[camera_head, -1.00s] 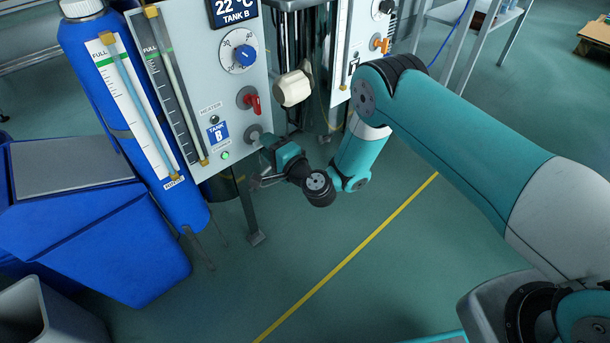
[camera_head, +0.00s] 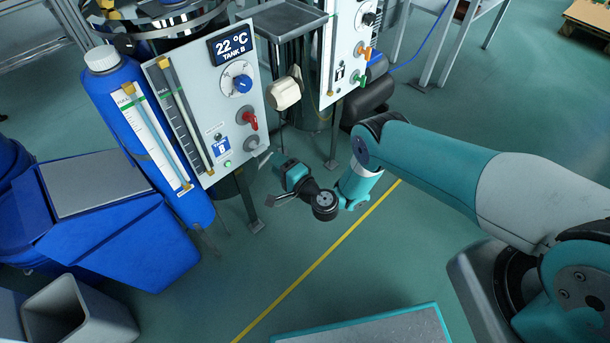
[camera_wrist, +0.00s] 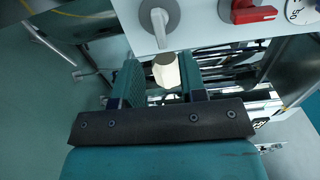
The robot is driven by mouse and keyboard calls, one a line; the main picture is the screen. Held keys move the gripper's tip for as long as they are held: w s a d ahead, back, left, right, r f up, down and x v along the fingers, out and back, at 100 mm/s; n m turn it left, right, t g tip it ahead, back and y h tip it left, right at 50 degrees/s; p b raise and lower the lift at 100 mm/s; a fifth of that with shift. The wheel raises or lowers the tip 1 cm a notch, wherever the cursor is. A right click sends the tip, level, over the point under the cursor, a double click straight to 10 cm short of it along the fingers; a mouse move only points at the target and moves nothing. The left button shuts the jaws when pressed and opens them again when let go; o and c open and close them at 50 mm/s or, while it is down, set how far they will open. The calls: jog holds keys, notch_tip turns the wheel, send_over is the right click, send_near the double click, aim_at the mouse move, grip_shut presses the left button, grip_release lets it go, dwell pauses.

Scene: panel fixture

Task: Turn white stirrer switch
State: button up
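A pale grey-white rotary switch (camera_head: 252,143) sits low on the Tank B panel (camera_head: 207,105), below a red switch (camera_head: 250,121). In the wrist view the pale switch (camera_wrist: 159,22) shows a round grey base with a light handle pointing toward the picture bottom; its label cannot be read. My gripper (camera_head: 268,178) is to the lower right of the panel in the head view, apart from the switch. In the wrist view my gripper (camera_wrist: 160,66) is open, its fingers spread below the switch. A cream block (camera_wrist: 167,70) shows between them, apparently farther off.
The cream block (camera_head: 286,91) juts from the panel's right side. A second panel (camera_head: 345,50) with orange and green switches stands behind to the right. A blue cylinder (camera_head: 105,75) and a blue bin (camera_head: 120,240) stand left.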

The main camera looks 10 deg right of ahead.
jog(key=p+v, duration=1)
jog(key=p, duration=0.1)
jog(key=shift+s+d+p, duration=0.25)
jog(key=shift+s+p, duration=0.05)
jog(key=shift+p, duration=0.1)
